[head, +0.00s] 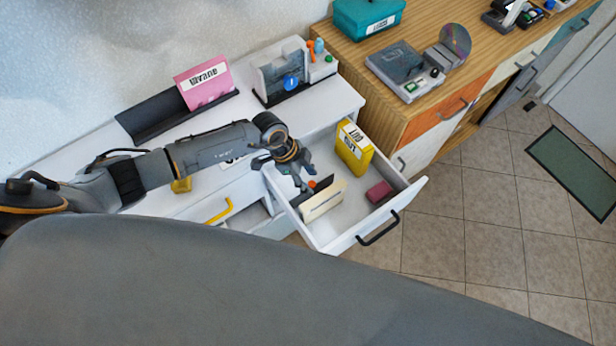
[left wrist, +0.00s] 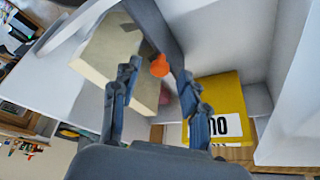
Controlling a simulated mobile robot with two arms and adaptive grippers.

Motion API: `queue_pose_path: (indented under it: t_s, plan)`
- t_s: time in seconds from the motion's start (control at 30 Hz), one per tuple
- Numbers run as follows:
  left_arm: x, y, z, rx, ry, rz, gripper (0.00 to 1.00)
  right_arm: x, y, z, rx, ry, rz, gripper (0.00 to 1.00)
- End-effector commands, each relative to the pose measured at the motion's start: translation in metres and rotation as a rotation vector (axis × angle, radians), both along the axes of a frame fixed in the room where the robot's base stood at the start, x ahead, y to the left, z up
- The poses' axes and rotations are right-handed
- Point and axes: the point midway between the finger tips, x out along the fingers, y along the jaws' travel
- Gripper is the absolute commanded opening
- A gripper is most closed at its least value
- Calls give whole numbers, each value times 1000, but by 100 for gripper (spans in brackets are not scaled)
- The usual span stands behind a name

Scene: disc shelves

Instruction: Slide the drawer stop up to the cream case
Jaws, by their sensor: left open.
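The drawer stop, a dark upright plate (head: 323,184) with an orange knob (head: 311,183), stands in the open white drawer (head: 340,238). The cream case (head: 324,203) stands just on the front side of it; I cannot tell whether they touch. My left gripper (head: 303,182) is open and reaches down to the stop. In the left wrist view its fingers (left wrist: 160,92) lie either side of the orange knob (left wrist: 160,66) with room around it. The cream case (left wrist: 108,58) is on the left there, partly behind one finger. My right gripper is not in view.
A yellow labelled case (head: 354,148) stands at the drawer's back right, and a dark pink block (head: 379,192) lies at its right. The white cabinet top holds a pink case (head: 204,84) in a dark rack. A wooden cabinet (head: 420,108) stands close to the right.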

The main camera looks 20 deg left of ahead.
Motion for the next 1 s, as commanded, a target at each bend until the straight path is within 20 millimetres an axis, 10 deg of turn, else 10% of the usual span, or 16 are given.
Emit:
queue_pose_path:
  t_s: [0.6, 1.0]
  plan:
    - [-4, 41, 99, 0, -2, 1, 45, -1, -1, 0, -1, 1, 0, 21]
    - [-5, 45, 109, 0, -1, 0, 45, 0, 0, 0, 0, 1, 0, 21]
